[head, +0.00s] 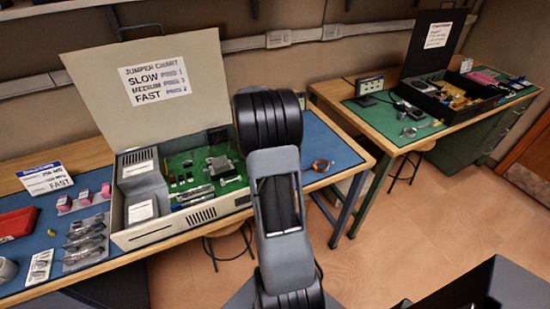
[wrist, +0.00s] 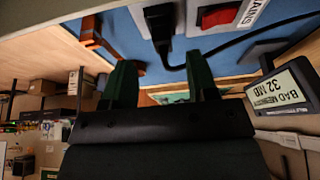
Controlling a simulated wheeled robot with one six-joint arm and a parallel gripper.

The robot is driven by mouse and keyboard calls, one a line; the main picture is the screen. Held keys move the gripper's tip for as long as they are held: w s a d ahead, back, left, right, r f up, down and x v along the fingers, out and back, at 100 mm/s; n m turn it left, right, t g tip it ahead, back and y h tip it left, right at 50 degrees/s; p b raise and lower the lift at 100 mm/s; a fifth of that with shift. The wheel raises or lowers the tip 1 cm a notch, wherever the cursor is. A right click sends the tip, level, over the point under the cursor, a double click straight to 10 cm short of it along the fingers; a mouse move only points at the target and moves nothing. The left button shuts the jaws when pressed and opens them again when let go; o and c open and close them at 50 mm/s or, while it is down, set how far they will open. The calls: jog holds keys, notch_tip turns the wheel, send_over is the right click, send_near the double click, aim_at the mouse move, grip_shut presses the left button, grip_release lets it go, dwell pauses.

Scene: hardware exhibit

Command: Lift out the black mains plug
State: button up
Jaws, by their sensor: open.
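The black mains plug (wrist: 160,20) is at the top of the wrist view, against a pale panel. Its black cable (wrist: 232,46) bends from the plug and runs off to the right. A red switch (wrist: 218,17) sits on the panel to the right of the plug, next to a label reading MAINS. My gripper (wrist: 162,62) is open and empty, with its two green fingers apart below the plug in the picture and not touching it. In the head view, the plug and my gripper's fingers cannot be made out; my arm blocks part of the bench.
The open computer case (head: 185,222) stands on the blue-matted bench. A small screen reading BAD MEMORY (wrist: 284,97) is right of my fingers in the wrist view. An orange-brown object (wrist: 97,27) is left of the plug. A second bench (head: 375,114) stands at right.

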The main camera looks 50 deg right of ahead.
jog(key=shift+x, duration=2.25)
jog(key=shift+w+d, duration=0.1)
jog(key=shift+c, duration=0.2)
jog(key=c, duration=0.8)
